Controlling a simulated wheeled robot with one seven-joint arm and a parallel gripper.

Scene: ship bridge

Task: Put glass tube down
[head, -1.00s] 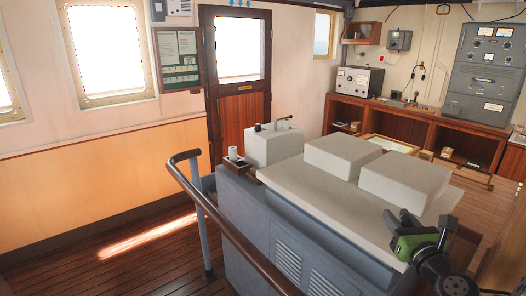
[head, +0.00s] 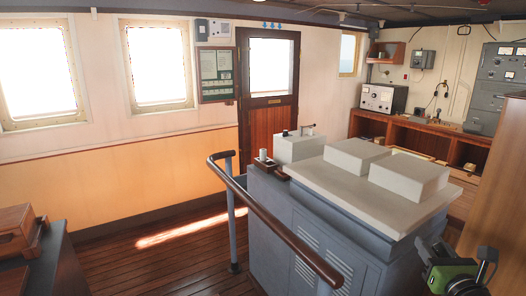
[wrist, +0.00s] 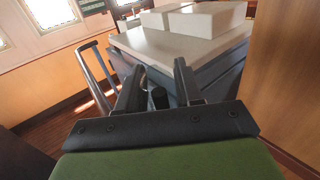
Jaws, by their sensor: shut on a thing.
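My gripper (head: 460,268) is at the lower right of the head view, in front of the console's right end. In the wrist view its two dark fingers (wrist: 157,78) point toward the console, with a gap between them. A short dark cylinder and a clear, curved edge show in this gap. They appear to be the glass tube (wrist: 160,98), held between the fingers, but most of it is hidden or too small to make out.
The grey console (head: 390,205) carries pale raised boxes and a small brown holder with a white cylinder (head: 263,155). A curved handrail (head: 265,210) runs along its left. A dark cabinet with a wooden box (head: 15,232) stands far left. Wood floor (head: 140,260) between is clear. A wooden panel (head: 500,190) stands close right.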

